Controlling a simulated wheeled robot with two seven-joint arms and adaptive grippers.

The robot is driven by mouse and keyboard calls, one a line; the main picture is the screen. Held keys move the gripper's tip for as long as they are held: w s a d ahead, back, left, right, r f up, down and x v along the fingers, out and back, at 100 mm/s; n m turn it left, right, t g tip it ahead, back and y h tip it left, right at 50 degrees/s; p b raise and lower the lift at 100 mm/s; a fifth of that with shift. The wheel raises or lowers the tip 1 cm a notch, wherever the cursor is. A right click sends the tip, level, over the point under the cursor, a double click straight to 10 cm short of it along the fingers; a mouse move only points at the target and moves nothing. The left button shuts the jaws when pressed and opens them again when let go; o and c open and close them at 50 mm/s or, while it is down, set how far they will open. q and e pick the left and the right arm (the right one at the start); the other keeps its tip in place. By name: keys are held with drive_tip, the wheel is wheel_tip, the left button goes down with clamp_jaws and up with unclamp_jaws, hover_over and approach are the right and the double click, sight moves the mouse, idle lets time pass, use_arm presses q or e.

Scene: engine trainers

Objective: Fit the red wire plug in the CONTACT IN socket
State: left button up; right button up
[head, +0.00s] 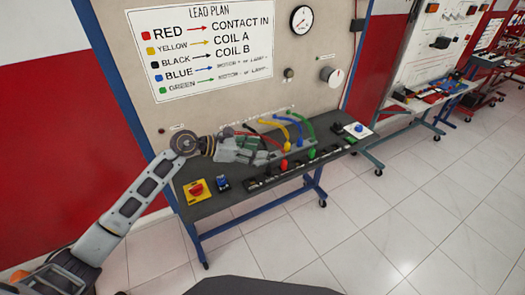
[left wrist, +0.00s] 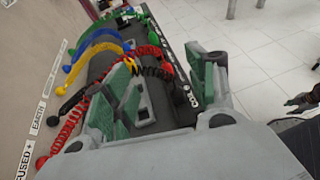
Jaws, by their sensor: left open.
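My left gripper (head: 266,151) is open over the table, among the coloured leads. In the left wrist view its two green-padded fingers (left wrist: 165,85) stand apart with nothing clearly held between them. A red coiled lead (left wrist: 68,132) runs beside and behind the left finger. A small red part (left wrist: 167,69) shows beyond the gap between the fingers; I cannot tell whether it is the red plug. In the head view a red piece (head: 283,164) shows close by the gripper. The CONTACT IN socket cannot be told apart on the black socket strip (head: 262,182).
The lead plan (head: 200,45) on the panel pairs red with CONTACT IN. Yellow (left wrist: 92,52), blue and green leads arch from the panel side. A yellow-based red button (head: 196,190) and a blue part (head: 223,183) sit at the table's near left.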

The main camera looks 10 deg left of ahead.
use_arm(q)
drive_tip(key=v, duration=0.6)
drive_tip(key=shift+s+a, duration=0.15)
drive_tip(key=shift+a, duration=0.1)
